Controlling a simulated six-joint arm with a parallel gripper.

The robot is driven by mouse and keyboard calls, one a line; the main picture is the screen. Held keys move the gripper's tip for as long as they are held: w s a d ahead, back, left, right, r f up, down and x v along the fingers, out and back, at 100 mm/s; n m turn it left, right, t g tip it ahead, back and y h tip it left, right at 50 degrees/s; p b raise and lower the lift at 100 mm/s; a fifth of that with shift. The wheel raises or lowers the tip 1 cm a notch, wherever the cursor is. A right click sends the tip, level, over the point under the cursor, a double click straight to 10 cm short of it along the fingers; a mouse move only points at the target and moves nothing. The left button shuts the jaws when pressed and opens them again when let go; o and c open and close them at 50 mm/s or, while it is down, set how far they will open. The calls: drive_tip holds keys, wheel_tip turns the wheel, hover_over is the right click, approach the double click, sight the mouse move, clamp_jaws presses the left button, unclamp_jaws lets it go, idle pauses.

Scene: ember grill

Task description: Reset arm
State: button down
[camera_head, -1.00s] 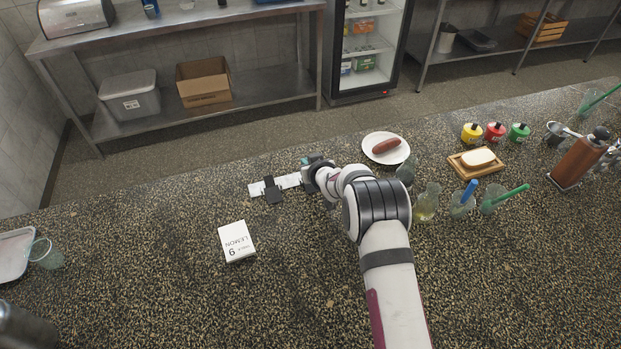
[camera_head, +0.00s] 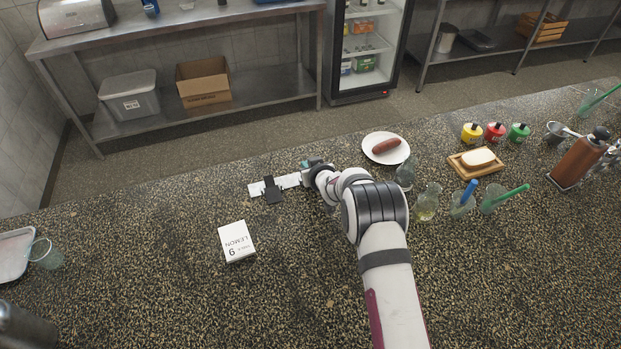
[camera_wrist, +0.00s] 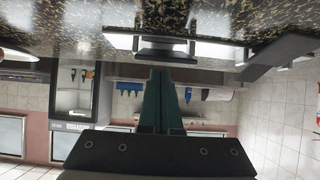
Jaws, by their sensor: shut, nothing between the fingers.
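My arm reaches over the dark speckled counter (camera_head: 150,260) from the front. In the head view my gripper (camera_head: 306,163) is at the right end of a white strip (camera_head: 290,181) with a black holder (camera_head: 271,189) on it. I cannot tell if they touch. In the wrist view my gripper (camera_wrist: 161,72) shows two green fingers pressed together, shut and empty. The black holder (camera_wrist: 160,48) and the strip appear just beyond the fingertips there, near the counter surface at the top.
Glass bottles (camera_head: 426,203), a butter board (camera_head: 474,169) and sauce pots (camera_head: 495,132) are to the right. The counter's left middle is clear.

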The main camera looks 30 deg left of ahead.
wheel_tip(320, 180, up, 5)
drive_tip(key=shift+r, duration=0.2)
idle(0.4)
drive_tip(key=shift+w+d+r, duration=0.1)
drive_tip(key=shift+d+r, duration=0.1)
drive_tip(key=shift+d, duration=0.05)
drive_tip(key=s+d+r+m+h, duration=0.1)
drive_tip(key=d+r+m+h, duration=0.3)
drive_tip(key=d, duration=0.5)
drive_tip(key=d+r+m+h, duration=0.1)
drive_tip(key=d+r, duration=0.5)
drive_tip(key=d, duration=0.3)
drive_tip(key=s+d+r+m+g+h, duration=0.2)
drive_tip(key=s+d+r+m+h, duration=0.15)
drive_tip(key=s+d, duration=0.9)
drive_tip(key=s+d+m+g+y, duration=0.1)
drive_tip(key=s+d+m+g, duration=0.1)
drive_tip(key=s, duration=1.2)
drive_tip(key=s+d+m+g+y, duration=0.1)
drive_tip(key=s+d+m+g, duration=0.2)
drive_tip(key=s, duration=1.1)
drive_tip(key=shift+s+r+m+g, duration=0.25)
drive_tip(key=shift+r+m+g, duration=0.15)
drive_tip(key=shift+m+g, duration=0.2)
